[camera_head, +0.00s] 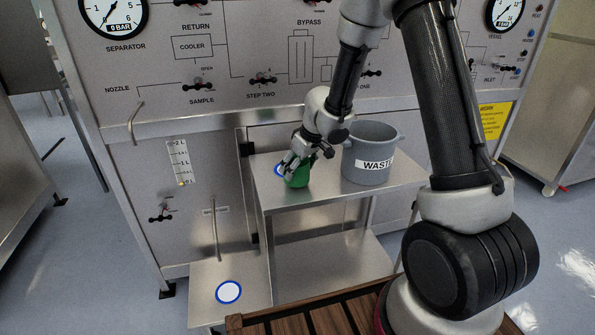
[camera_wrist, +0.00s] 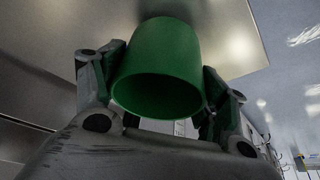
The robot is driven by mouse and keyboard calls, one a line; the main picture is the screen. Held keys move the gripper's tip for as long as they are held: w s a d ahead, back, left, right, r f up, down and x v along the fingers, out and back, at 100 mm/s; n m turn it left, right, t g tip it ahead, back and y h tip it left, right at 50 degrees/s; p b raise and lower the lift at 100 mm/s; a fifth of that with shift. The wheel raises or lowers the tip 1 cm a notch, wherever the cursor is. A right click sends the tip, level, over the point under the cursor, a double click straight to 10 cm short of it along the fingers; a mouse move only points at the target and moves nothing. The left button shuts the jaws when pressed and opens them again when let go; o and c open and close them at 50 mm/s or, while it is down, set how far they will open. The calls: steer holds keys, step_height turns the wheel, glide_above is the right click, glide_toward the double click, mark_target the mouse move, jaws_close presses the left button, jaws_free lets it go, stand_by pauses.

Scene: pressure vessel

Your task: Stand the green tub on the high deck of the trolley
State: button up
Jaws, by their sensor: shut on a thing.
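The green tub (camera_head: 299,178) is at the left part of the trolley's high deck (camera_head: 334,202), beside a white disc with a blue rim (camera_head: 279,169) that it partly covers. My gripper (camera_head: 302,158) is shut on the tub from above. In the wrist view the tub (camera_wrist: 160,60) is between the two fingers (camera_wrist: 158,92), its open mouth facing the camera and empty as far as shows. Whether the tub's base touches the deck cannot be told.
A grey WASTE bucket (camera_head: 368,155) stands on the high deck, right of the tub. A lower deck (camera_head: 240,312) at the left bears another blue-rimmed white disc (camera_head: 228,292). The panel (camera_head: 220,80) with valves and gauges rises behind. A wooden slatted surface (camera_head: 300,322) is in front.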

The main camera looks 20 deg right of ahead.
steer(key=shift+f, duration=0.7)
steer(key=o, duration=1.6)
steer(key=shift+f, duration=0.15)
